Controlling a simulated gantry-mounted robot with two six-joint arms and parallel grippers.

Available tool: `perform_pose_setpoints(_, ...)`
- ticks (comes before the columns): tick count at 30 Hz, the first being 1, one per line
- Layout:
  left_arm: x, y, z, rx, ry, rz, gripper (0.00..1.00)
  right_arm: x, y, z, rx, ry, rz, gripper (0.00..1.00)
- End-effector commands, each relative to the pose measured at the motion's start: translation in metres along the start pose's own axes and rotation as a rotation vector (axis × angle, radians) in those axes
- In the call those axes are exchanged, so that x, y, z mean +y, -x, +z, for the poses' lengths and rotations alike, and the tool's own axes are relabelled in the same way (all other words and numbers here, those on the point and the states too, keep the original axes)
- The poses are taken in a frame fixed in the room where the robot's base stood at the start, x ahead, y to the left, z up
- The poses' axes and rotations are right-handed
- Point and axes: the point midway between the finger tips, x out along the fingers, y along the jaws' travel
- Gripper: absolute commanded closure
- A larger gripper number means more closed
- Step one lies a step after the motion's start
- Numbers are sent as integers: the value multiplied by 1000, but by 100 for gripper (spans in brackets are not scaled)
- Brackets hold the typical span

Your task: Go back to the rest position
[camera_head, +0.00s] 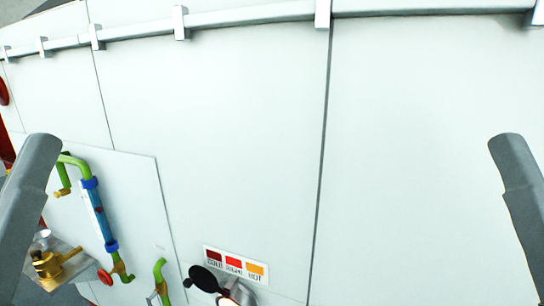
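Grey arm parts of mine show at the left edge and at the right edge of the head view, well apart from each other. No gripper fingers show in this view. Both grippers are outside the picture, so what they hold is hidden. Neither visible arm part is seen touching anything.
A white panelled wall (220,120) fills most of the view, with a grey rail (250,14) along its top. At lower left are green pipes (75,161), a blue-capped tube (98,212) and a brass fitting (50,264). A colour label (235,264) sits above a dark round cover (204,279).

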Motion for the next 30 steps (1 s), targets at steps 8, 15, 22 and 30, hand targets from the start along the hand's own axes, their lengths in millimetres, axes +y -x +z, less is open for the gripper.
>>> perform_pose_setpoints(8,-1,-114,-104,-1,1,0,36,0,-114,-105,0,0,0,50)
perform_pose_setpoints(15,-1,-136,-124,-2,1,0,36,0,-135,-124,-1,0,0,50)
perform_pose_setpoints(22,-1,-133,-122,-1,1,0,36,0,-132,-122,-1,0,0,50)
perform_pose_setpoints(30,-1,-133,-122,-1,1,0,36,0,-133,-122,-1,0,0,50)
